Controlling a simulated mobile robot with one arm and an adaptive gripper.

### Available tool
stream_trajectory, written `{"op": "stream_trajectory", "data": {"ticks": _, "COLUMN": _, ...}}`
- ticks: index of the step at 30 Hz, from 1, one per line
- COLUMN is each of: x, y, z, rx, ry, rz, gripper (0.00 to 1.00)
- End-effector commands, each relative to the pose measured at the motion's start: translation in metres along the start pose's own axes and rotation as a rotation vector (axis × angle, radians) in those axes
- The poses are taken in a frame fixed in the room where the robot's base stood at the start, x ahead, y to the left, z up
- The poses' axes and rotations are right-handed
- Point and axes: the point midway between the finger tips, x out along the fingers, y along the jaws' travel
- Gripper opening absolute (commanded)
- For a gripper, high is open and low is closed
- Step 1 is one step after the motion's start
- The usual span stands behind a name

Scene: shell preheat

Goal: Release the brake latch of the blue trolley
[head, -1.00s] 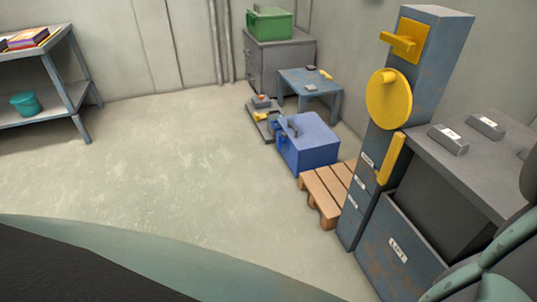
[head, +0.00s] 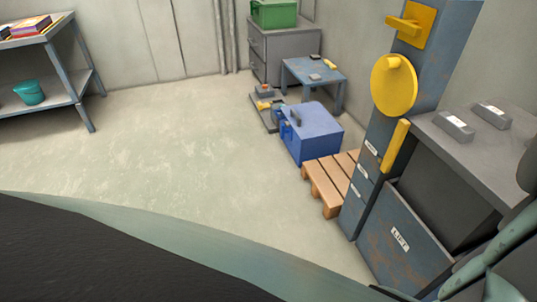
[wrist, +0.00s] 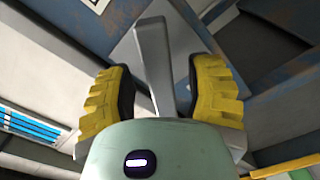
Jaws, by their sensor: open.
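In the head view, a blue box-like body (head: 313,122) stands on the floor right of the middle, with a small dark handle-like part on its near-left top. It may be the blue trolley; I see no wheels and cannot make out a brake latch. My gripper (wrist: 163,95) shows in the wrist view, its two yellow ridged fingers spread apart. A flat grey bar (wrist: 152,55) appears between the fingers, running upward. I cannot tell what it belongs to or whether it touches them. The gripper does not show clearly in the head view.
A wooden pallet (head: 325,187) lies beside the blue body. A grey column with a yellow disc (head: 394,85) and a unit labelled LIFT (head: 400,240) stand at right. A blue table (head: 313,73) is behind. A shelf with a teal bucket (head: 29,93) is at left. The middle floor is clear.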

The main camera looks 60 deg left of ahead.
Motion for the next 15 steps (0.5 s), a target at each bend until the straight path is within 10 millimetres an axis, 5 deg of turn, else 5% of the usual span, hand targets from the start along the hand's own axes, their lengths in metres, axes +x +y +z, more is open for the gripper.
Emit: {"op": "stream_trajectory", "data": {"ticks": 15, "x": 0.021, "y": -0.002, "z": -0.001, "rx": 0.0, "ry": 0.001, "rz": -0.005, "gripper": 0.53}}
